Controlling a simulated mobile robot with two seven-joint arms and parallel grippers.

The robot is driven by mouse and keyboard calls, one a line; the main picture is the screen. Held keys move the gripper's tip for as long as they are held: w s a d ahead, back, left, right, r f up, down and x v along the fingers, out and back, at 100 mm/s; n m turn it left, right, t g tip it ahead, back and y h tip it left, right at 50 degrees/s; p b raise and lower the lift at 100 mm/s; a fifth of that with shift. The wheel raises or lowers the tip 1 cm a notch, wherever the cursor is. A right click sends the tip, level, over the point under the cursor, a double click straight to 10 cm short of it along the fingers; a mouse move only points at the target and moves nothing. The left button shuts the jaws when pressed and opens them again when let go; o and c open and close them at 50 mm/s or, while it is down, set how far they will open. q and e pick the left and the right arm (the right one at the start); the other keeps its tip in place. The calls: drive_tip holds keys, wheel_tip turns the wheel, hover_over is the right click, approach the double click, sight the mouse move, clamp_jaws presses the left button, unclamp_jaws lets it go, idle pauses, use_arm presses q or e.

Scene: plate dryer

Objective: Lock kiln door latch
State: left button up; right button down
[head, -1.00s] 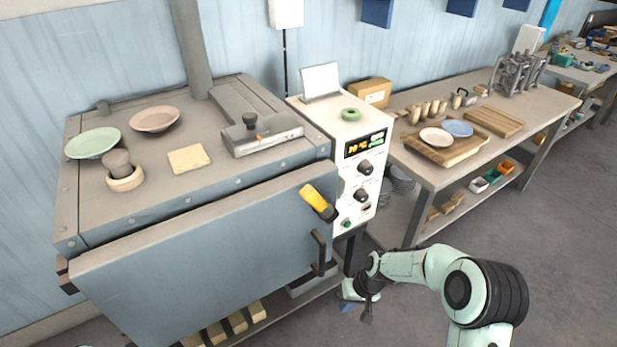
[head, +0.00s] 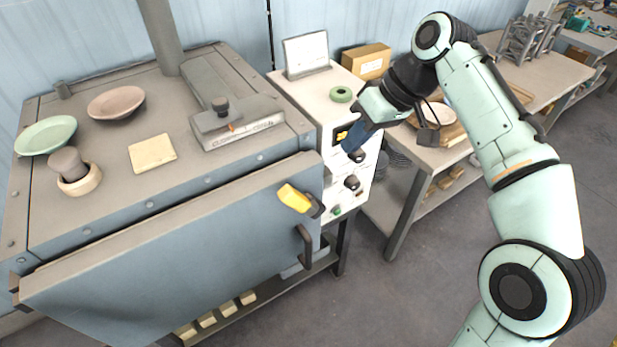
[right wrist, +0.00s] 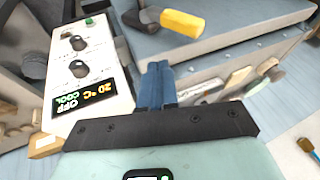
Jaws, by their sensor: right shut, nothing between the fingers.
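The kiln door (head: 190,255) is the blue-grey panel on the kiln's front; I cannot tell whether it sits fully flush. The latch (head: 294,198) has a yellow grip on a dark pivot near the door's upper right corner. Its grip tilts toward the upper left in the head view. It also shows in the right wrist view (right wrist: 182,23), beyond the fingertips. My right gripper (head: 354,141), with blue fingers, is shut and empty. It is raised in front of the control panel, right of the latch and apart from it. My left gripper is out of view.
The white control panel (head: 335,185) with knobs stands right of the door. A black door handle (head: 306,246) sticks out below the latch. Plates and a stamp sit on the kiln top (head: 120,190). A workbench (head: 400,170) stands to the right, partly behind my arm.

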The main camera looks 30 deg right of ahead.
drive_tip(key=b, duration=0.3)
approach(302, 195)
wheel_tip(302, 195, down, 4)
drive_tip(key=w+d, duration=0.1)
drive_tip(key=w, duration=0.1)
drive_tip(key=shift+a+f, duration=0.2)
drive_tip(key=shift+a, duration=0.3)
drive_tip(key=shift+a+f, duration=0.2)
drive_tip(key=shift+a, duration=0.3)
drive_tip(key=shift+s+a+f, duration=0.1)
drive_tip(key=shift+a+f, duration=0.1)
drive_tip(key=shift+a, duration=0.3)
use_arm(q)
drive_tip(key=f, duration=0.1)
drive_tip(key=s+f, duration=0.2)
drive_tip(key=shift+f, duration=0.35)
